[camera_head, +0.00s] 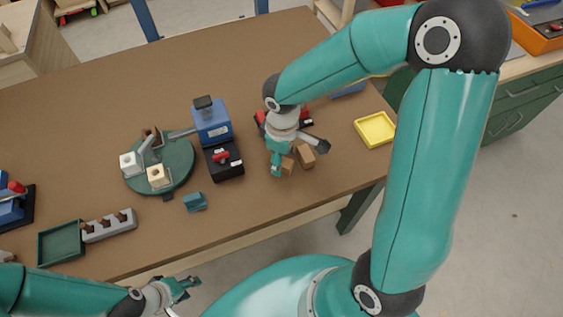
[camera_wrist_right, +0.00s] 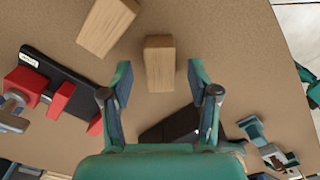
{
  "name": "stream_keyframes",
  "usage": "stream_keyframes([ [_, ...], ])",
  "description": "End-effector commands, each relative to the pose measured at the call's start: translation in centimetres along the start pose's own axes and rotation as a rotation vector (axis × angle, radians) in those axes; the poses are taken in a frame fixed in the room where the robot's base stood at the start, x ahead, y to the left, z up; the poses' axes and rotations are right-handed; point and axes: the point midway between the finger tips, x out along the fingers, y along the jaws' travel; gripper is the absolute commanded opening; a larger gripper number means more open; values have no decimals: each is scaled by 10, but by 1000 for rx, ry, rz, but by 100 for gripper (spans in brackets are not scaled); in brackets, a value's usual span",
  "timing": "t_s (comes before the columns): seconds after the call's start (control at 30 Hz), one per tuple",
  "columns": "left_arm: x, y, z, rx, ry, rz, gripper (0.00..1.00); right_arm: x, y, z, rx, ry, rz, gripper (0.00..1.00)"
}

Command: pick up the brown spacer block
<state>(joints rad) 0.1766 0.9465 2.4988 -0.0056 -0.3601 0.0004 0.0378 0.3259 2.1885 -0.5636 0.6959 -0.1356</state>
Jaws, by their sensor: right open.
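Two brown wooden blocks lie close together on the brown table by my right gripper (camera_head: 277,168). One block (camera_head: 305,156) is to the right of the fingers; the other (camera_head: 288,165) is partly hidden by them. In the right wrist view, one block (camera_wrist_right: 159,62) lies just ahead of the open fingers (camera_wrist_right: 159,85), lined up with their gap. The other block (camera_wrist_right: 107,27) lies farther up and left, tilted. I cannot tell which is the spacer block. The right gripper is empty.
A black-and-red clamp (camera_wrist_right: 50,92) lies left of the blocks in the right wrist view. A blue device on a black base (camera_head: 214,130), a round green plate (camera_head: 180,172) and a small teal block (camera_head: 195,202) stand left. A yellow tray (camera_head: 375,130) is right.

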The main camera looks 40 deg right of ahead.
Motion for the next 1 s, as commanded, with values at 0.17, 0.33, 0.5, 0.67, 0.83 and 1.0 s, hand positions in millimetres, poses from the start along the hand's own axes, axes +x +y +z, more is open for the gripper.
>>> stream_keyframes([
  [0.17, 1, 0, 0, 0, 0, 0, 40, 18, 0, 0, 0, 0, 0, 60],
  [0.33, 1, 0, 0, 0, 0, 0, 40, 19, 0, 0, 1, 1, 1, 60],
  [0.5, 1, 0, 0, 0, 0, 0, 40, 19, 0, 0, 0, 1, 1, 44],
  [0.67, 1, 0, 0, 0, 0, 0, 40, 19, 0, -1, 0, 1, 1, 17],
  [0.83, 1, 0, 0, 0, 0, 0, 40, 19, 0, -1, 0, 1, 1, 0],
  [1.0, 1, 0, 0, 0, 0, 0, 40, 18, 0, -1, 0, 2, 1, 0],
])
